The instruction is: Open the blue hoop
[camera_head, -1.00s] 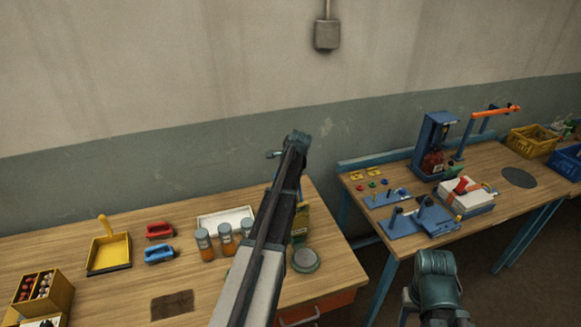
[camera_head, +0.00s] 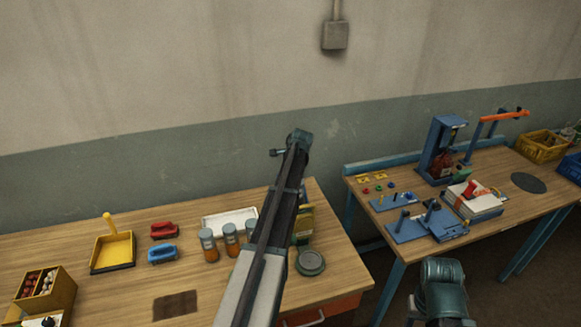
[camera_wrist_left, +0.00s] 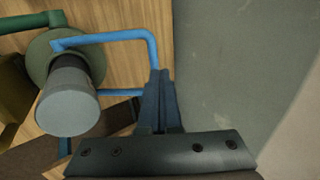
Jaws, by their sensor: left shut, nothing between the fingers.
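The blue hoop (camera_wrist_left: 108,37) is a bent blue bar in the left wrist view. It runs from a round grey-green piece to a corner on the right, then down toward my left gripper (camera_wrist_left: 156,78). More blue bar shows lower left, partly hidden by a grey cylinder (camera_wrist_left: 67,105). My left gripper is shut and empty, its tips at the hoop's right side; I cannot tell whether they touch. In the head view my left arm hides the hoop and the fingers. My right gripper is not in view.
The left table (camera_head: 75,250) holds a yellow dustpan (camera_head: 112,250), red (camera_head: 164,230) and blue (camera_head: 162,254) handled pieces, orange jars (camera_head: 209,245) and a round grey lid (camera_head: 310,262). The right table (camera_head: 400,268) carries blue fixtures. The wall (camera_head: 150,150) stands close behind.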

